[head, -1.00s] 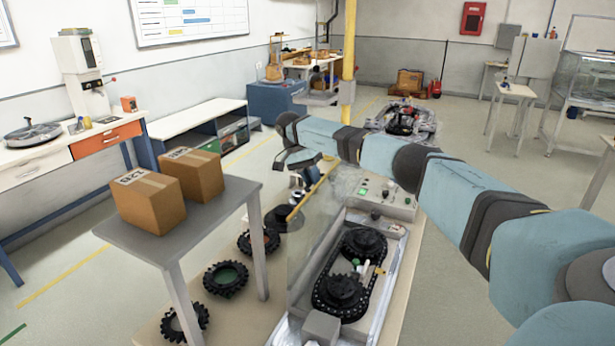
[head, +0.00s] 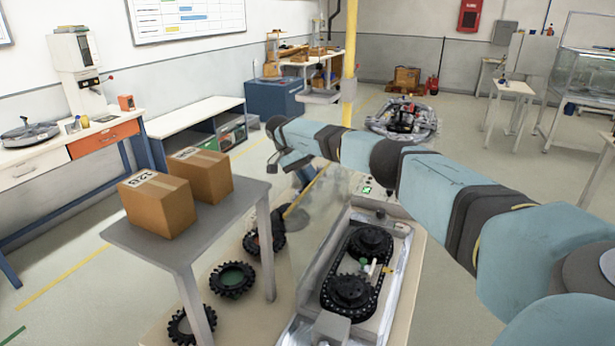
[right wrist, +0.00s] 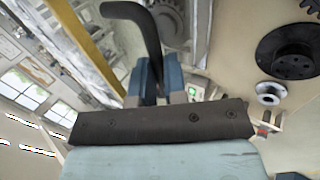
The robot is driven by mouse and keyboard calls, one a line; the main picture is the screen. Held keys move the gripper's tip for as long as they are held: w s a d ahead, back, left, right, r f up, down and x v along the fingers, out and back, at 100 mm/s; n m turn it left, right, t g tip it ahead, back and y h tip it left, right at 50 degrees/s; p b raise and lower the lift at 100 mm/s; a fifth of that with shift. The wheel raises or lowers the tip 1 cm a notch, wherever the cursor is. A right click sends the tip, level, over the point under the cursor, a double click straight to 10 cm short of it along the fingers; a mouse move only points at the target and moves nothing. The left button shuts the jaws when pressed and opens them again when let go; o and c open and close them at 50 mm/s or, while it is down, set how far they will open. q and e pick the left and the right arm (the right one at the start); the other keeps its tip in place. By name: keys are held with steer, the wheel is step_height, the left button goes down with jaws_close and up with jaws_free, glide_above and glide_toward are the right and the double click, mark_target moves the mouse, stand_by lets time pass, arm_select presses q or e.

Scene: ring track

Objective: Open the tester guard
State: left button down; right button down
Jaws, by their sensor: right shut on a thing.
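The tester (head: 397,255) is a grey bench unit below my right arm. Two black sprockets (head: 369,243) with a chain around them lie in its tray. My right gripper (head: 305,180) is at the guard's far end, partly hidden and blurred there. In the right wrist view its blue fingers (right wrist: 160,78) are shut on a black bent handle (right wrist: 128,12). My left gripper is not in view.
A grey stand (head: 185,238) with two cardboard boxes (head: 158,204) is left of the tester. Black toothed rings (head: 232,279) lie between them. In the right wrist view a black flanged hub (right wrist: 292,52) lies on a pale surface. Open floor lies beyond the tester.

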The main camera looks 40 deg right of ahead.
steer(key=c, duration=1.3)
jaws_free()
steer(key=shift+d+f, duration=0.1)
steer(key=shift+f, duration=0.25)
steer(key=shift+o, duration=0.7)
steer(key=shift+w+d+f, duration=0.1)
steer(key=shift+d, duration=0.1)
steer(key=v, duration=0.7)
steer(key=shift+r+b, duration=0.3)
steer(key=shift+w, duration=0.1)
